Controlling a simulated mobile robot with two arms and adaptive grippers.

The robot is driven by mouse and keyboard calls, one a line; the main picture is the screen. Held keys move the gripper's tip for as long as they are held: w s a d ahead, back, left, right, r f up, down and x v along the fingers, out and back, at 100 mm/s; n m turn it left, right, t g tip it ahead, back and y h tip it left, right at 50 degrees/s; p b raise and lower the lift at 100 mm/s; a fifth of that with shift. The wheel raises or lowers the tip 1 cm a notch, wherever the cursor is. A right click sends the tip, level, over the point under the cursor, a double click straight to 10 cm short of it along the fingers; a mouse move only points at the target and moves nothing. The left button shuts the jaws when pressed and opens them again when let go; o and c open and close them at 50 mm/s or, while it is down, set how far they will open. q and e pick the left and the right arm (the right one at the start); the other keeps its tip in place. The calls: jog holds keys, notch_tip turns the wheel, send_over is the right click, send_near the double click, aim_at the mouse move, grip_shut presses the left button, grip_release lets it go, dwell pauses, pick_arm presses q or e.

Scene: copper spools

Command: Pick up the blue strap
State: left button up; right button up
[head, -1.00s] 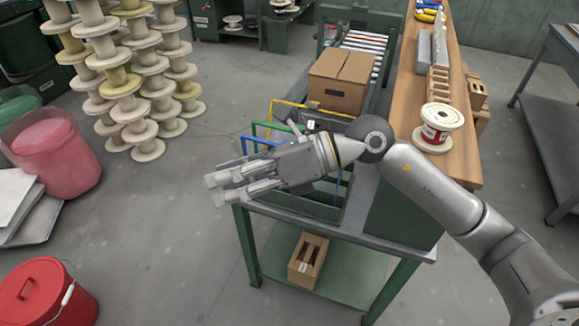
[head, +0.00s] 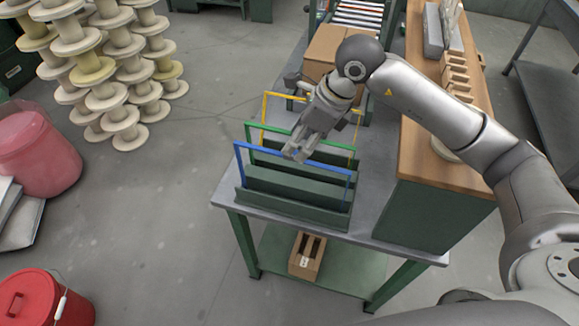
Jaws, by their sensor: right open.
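The blue strap (head: 239,170) is a thin upright frame at the near side of a dark green holder (head: 290,207) on the grey table. A green strap (head: 262,128) and a yellow strap (head: 265,105) stand behind it in the same holder. My right gripper (head: 297,153) is open and points down at the top bar of the blue strap, near its middle. The fingertips overlap the bar in the picture; I cannot tell whether they touch it. My left gripper is not in view.
A cardboard box (head: 324,43) stands behind the straps. A wooden-topped bench (head: 440,165) is to the right. Stacked spools (head: 125,100), a pink bin (head: 38,155) and a red bucket (head: 35,298) stand on the floor at left. A small carton (head: 307,255) sits on the lower shelf.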

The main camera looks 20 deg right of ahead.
jog(key=p+x, duration=0.3)
jog(key=x, duration=0.4)
jog(key=shift+f, duration=0.35)
jog(key=shift+d, duration=0.1)
jog(key=c, duration=0.5)
jog(key=shift+r, duration=0.1)
jog(key=c, duration=0.5)
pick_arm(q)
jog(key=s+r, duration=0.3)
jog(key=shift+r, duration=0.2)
pick_arm(e)
grip_shut()
